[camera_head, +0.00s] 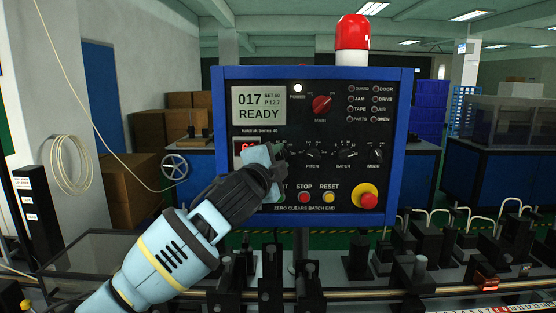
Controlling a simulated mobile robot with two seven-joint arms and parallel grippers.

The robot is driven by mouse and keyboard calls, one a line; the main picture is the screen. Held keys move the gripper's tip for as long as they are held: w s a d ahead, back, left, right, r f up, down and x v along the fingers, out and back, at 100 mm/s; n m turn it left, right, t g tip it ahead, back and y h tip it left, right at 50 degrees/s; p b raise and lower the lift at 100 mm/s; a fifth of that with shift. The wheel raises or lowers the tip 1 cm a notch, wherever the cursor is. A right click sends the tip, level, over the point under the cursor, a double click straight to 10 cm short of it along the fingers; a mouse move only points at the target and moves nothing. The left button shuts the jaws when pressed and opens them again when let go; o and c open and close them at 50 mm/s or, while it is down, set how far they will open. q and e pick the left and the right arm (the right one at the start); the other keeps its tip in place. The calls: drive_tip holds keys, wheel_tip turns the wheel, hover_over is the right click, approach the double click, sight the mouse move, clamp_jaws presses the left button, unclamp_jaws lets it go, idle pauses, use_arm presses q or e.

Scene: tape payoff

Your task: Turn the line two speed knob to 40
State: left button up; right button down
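A blue-framed black control panel (350,208) stands in the middle of the head view. My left gripper (277,160) comes in from the lower left and is in front of the panel's left middle. It covers the spot left of the PITCH knob (313,154), and no speed label or scale is readable there. I cannot tell whether its fingers are open, shut or touching a knob. The BATCH knob (345,154) and MODE knob (376,154) are clear of it. My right gripper is not in view.
The upper screen (259,108) reads 017 and READY. The red MAIN switch (321,104), STOP button (304,197), yellow RESET button (329,197) and red emergency button (368,200) are near. A red beacon (352,33) tops the panel. Black machine fixtures (305,285) stand below.

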use_arm(q)
drive_tip(key=c, duration=0.3)
drive_tip(key=shift+n, duration=0.3)
drive_tip(key=n, duration=0.1)
drive_tip(key=n+t, duration=0.1)
drive_tip(key=shift+d+f+n, duration=0.1)
drive_tip(key=shift+f+n, duration=0.1)
drive_tip(key=shift+n, duration=0.1)
drive_tip(key=shift+n+t+y, duration=0.5)
drive_tip(key=shift+n+t, duration=0.1)
drive_tip(key=shift+n, duration=0.9)
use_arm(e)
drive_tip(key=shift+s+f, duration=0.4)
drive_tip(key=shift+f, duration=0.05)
use_arm(q)
drive_tip(key=shift+n, duration=0.3)
drive_tip(key=o, duration=1)
drive_tip(key=shift+c, duration=0.2)
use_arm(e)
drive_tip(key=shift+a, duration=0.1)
